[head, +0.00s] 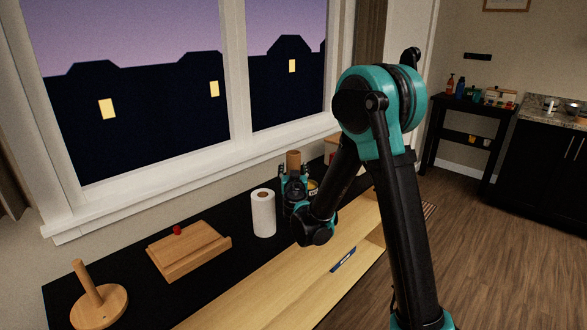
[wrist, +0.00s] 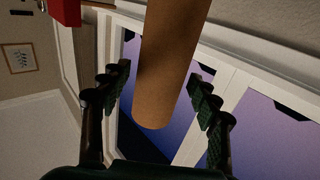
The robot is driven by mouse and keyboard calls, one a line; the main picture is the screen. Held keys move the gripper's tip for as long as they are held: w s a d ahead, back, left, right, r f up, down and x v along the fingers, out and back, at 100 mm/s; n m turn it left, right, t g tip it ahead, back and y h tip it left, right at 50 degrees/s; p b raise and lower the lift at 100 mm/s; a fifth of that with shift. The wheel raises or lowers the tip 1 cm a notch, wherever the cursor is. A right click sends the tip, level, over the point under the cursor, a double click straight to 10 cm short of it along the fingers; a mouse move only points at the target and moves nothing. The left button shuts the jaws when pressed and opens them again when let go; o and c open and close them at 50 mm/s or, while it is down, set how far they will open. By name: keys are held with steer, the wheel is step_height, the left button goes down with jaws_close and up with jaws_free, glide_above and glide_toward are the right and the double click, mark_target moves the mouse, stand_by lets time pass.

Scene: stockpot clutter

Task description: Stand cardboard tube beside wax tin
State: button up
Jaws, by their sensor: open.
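The brown cardboard tube (head: 293,161) shows upright at my gripper on the dark counter in the head view; its lower part is hidden by the gripper. In the wrist view the tube (wrist: 165,65) lies between my open fingers, with gaps at both sides. My gripper (head: 294,176) has its fingers either side of the tube; it also shows in the wrist view (wrist: 162,100). A small tin with a yellow label (head: 312,187), apparently the wax tin, is just right of the gripper, partly hidden by it.
A paper towel roll (head: 263,213) stands close left of the gripper. Further left are a wooden board (head: 190,247) with a red item (head: 177,230) and a wooden stand (head: 98,302). The window (head: 150,100) is behind. A red object (wrist: 66,12) shows in the wrist view.

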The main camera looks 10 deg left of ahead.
steer(key=s+d, duration=0.1)
steer(key=s, duration=1)
steer(key=s+d+f+m+g+h, duration=0.1)
steer(key=s+d+f+g+h, duration=0.1)
steer(key=d, duration=0.7)
steer(key=s+d+f+m+g+h, duration=0.1)
steer(key=s+d+f+g+h, duration=0.15)
steer(key=d, duration=0.55)
steer(key=s+d+f+m+g+h, duration=0.1)
steer(key=s+d+f+g+h, duration=0.15)
steer(key=d, duration=0.65)
steer(key=s+d+f+g+y, duration=0.1)
steer(key=s+f+g+y, duration=0.1)
steer(key=s, duration=0.7)
steer(key=s+d+f+n+g+y, duration=0.1)
steer(key=s+f+g, duration=0.3)
steer(key=s, duration=0.6)
steer(key=shift+f+n+g+y, duration=0.3)
steer(key=shift+f+y, duration=0.6)
steer(key=shift+f, duration=0.05)
